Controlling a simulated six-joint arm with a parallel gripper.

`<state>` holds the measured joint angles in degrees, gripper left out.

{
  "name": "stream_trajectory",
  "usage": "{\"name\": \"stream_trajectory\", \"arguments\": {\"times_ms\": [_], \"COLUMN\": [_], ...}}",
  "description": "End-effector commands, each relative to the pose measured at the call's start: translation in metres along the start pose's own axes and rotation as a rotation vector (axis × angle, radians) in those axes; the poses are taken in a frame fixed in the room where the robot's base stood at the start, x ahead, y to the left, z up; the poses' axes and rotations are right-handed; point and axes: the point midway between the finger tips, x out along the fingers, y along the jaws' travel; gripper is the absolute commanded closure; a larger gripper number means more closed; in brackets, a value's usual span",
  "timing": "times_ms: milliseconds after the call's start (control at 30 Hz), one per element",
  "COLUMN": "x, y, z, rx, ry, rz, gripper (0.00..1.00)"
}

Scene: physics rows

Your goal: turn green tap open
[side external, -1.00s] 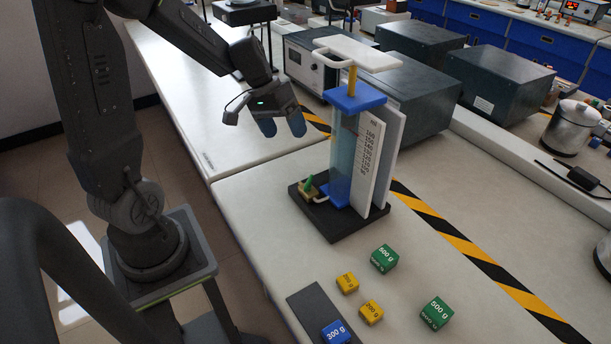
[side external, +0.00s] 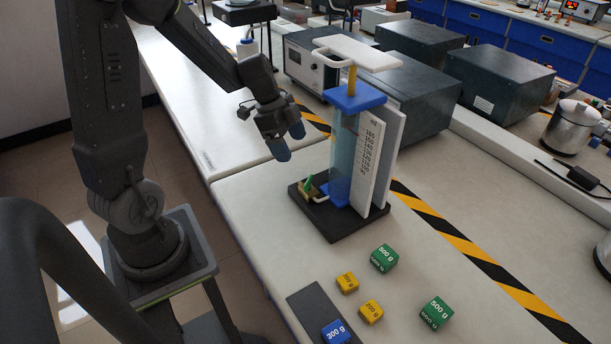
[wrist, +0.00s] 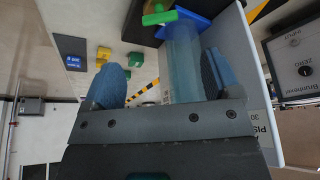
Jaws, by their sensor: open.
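The green tap (side external: 308,184) sits on a small brass fitting at the left of the black base of the piston stand. A white tube runs from it to the clear cylinder (side external: 341,160), which has a blue cap and a white scale plate. In the wrist view the green tap handle (wrist: 159,17) shows at the top, beyond the fingertips. My gripper (side external: 290,142) is open and empty, with blue fingertips, above and to the left of the tap and apart from it. In the wrist view the open fingers (wrist: 164,75) have the cylinder between them, farther off.
Green weights (side external: 384,258), yellow weights (side external: 347,283) and a blue 300 g weight (side external: 336,331) on a dark plate lie in front of the stand. A white platform (side external: 358,53) tops the piston. Dark boxes (side external: 415,95) stand behind. The bench left of the stand is clear.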

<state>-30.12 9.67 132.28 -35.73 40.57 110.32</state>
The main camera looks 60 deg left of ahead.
Motion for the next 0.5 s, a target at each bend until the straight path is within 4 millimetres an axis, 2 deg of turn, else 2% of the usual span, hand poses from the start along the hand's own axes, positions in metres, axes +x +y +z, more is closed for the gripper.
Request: {"name": "stream_trajectory", "arguments": {"times_ms": [33, 300, 500], "x": [0.013, 0.068, 0.092], "y": [0.002, 0.002, 0.001], "z": [0.000, 0.000, 0.000], "rx": [-0.002, -0.002, -0.002], "ry": [-0.001, -0.002, 0.000], "rz": [0.009, 0.007, 0.003], "gripper": [0.17, 0.17, 0.17]}}
